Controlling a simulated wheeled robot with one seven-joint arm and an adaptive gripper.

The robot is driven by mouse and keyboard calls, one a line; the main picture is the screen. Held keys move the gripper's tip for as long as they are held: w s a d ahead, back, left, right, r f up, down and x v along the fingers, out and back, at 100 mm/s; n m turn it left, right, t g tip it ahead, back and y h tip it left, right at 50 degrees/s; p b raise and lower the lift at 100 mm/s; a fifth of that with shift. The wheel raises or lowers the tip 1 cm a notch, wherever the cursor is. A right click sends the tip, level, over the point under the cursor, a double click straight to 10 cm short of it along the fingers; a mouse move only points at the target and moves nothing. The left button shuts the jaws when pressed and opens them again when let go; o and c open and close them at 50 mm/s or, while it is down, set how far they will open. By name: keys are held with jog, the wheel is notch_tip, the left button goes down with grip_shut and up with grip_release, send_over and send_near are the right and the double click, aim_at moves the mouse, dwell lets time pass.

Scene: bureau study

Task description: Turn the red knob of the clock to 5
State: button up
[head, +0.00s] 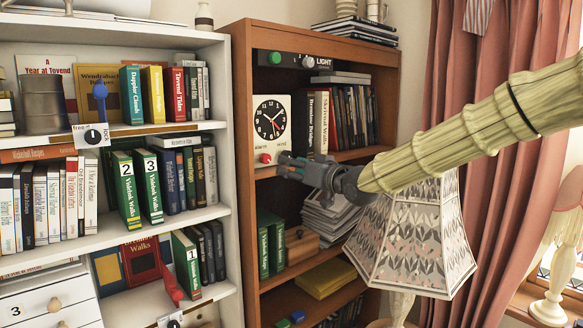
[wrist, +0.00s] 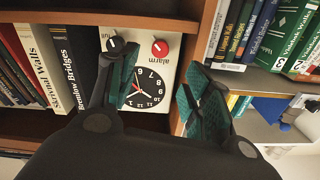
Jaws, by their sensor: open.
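The clock (head: 270,118) is a white box with a black round dial, standing on a shelf of the brown bookcase. In the wrist view the clock (wrist: 150,90) appears upside down. Its red knob (head: 265,158) is at the lower left of its front, beside the word "alarm". In the wrist view the red knob (wrist: 160,47) shows a pale mark; its scale is too small to read. A black knob (wrist: 115,43) is beside it. My gripper (head: 284,164) is open in front of the clock's lower part, its fingers (wrist: 160,68) apart with nothing between them.
Upright books (head: 318,120) stand right of the clock. A white bookcase (head: 222,130) is on the left. A panel marked "LIGHT" with knobs (head: 308,62) is above the clock.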

aim_at(268, 159)
jog(key=w+a+n, duration=0.1)
jog(key=w, duration=0.1)
jog(key=w+a+n, duration=0.3)
jog(key=w, duration=0.1)
jog(key=shift+w+a+r+n, duration=0.2)
jog(key=shift+a+r+n, duration=0.1)
jog(key=shift+a, duration=0.05)
jog(key=shift+p+x, duration=0.55)
jog(key=shift+x, duration=0.3)
jog(key=shift+f, duration=0.15)
jog(key=c, duration=1)
